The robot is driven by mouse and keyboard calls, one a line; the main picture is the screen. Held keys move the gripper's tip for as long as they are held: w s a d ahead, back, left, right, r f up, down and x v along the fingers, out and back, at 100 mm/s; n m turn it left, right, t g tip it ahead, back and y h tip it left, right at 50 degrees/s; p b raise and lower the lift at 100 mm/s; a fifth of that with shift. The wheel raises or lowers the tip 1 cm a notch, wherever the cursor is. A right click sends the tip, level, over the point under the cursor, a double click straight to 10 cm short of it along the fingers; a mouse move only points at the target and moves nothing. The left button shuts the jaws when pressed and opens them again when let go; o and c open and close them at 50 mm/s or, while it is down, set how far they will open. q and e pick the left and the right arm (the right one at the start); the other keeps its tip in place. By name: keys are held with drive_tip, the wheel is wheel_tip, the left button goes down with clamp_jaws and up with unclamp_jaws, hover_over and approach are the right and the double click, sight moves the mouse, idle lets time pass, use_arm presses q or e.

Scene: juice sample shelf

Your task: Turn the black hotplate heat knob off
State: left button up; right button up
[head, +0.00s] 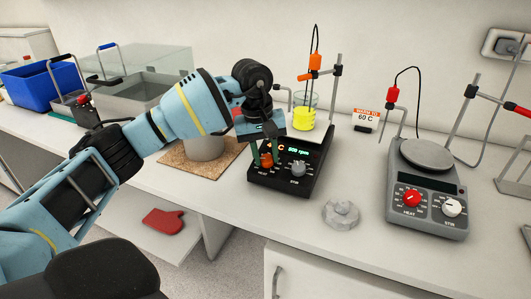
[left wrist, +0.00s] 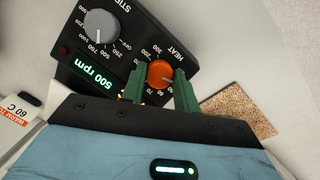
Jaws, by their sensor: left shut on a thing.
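The black hotplate (head: 307,170) stands on the bench in the middle of the head view, with a glass beaker of yellow liquid (head: 304,119) on its plate. Its orange heat knob (head: 267,161) is at the front left of its panel, and it also shows in the left wrist view (left wrist: 160,74) beside the HEAT scale. Its grey stir knob (head: 298,169) is to the right, and its display reads 500 rpm in the left wrist view. My left gripper (left wrist: 160,88) is shut on the heat knob, with one green finger on each side. My right gripper is not in view.
A grey hotplate (head: 424,218) with a red and a white knob stands to the right. A grey lobed object (head: 341,213) lies at the bench front. A cork mat (head: 175,158) is under my left arm. A card reading 60 C (head: 367,116) stands behind.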

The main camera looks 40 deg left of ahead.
use_arm(q)
drive_tip(key=n, duration=0.3)
drive_tip(key=shift+s+t+h+p, duration=0.1)
drive_tip(key=shift+t+h+p, duration=0.2)
drive_tip(key=shift+p, duration=0.1)
drive_tip(key=shift+n+t, duration=0.3)
drive_tip(key=shift+n, duration=0.8)
drive_tip(key=o, duration=1)
drive_tip(key=shift+c, duration=0.2)
drive_tip(key=shift+a, duration=0.1)
drive_tip(key=v, duration=0.7)
drive_tip(key=shift+r, duration=0.4)
